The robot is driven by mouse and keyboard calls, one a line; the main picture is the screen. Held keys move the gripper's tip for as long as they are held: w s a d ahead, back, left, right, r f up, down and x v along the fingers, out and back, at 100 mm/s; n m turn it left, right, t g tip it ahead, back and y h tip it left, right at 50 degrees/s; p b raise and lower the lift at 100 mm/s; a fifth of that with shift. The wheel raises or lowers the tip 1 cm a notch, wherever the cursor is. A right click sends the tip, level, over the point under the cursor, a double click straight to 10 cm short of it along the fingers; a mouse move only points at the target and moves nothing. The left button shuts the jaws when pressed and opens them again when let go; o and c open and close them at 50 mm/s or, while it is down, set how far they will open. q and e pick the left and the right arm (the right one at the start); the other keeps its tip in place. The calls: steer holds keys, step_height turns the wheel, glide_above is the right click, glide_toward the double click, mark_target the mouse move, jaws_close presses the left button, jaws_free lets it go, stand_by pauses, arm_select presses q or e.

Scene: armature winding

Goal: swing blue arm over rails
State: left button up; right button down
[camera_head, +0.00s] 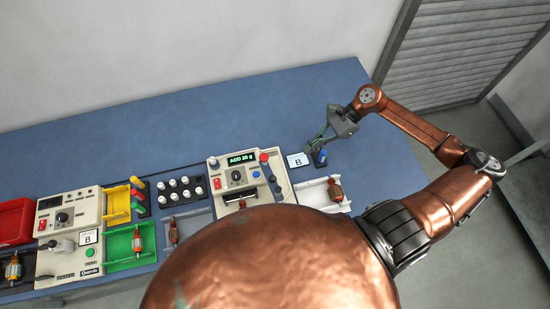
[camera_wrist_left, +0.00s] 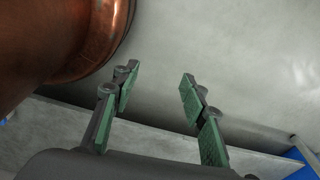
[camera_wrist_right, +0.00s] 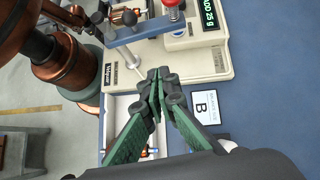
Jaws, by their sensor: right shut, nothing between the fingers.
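The balancing machine (camera_head: 222,182) with the "ADD 25 g" display stands at the middle of the bench. In the right wrist view a blue-grey arm (camera_wrist_right: 146,33) spans the machine's beige base (camera_wrist_right: 205,68), beside a red-topped post (camera_wrist_right: 172,10). An armature (camera_wrist_right: 124,17) lies close behind it. The rails cannot be made out clearly. My right gripper (camera_head: 310,145) is shut and empty, beyond the machine's right end; its tips (camera_wrist_right: 158,80) overlap the base's edge in its wrist view, with no contact evident. My left gripper (camera_wrist_left: 158,75) is open and empty, pointing at the pale wall.
A white tray (camera_head: 312,194) with an armature (camera_head: 336,191) sits right of the machine. Green, yellow and red trays are at left. My copper arm hides the front middle; the back bench is clear.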

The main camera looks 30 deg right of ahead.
mark_target(271, 177)
arm_select(q)
steer(key=r+p, duration=0.1)
steer(key=s+r+p, duration=0.1)
steer(key=r+p, duration=0.1)
steer(key=shift+s+r, duration=0.25)
steer(key=shift+s, duration=0.15)
arm_select(e)
steer(key=s+a+r+x, duration=0.1)
steer(key=a+r+x, duration=0.1)
steer(key=x, duration=1)
steer(key=shift+w+a+f, duration=0.25)
steer(key=shift+w, duration=0.25)
arm_select(q)
steer(key=shift+f, duration=0.15)
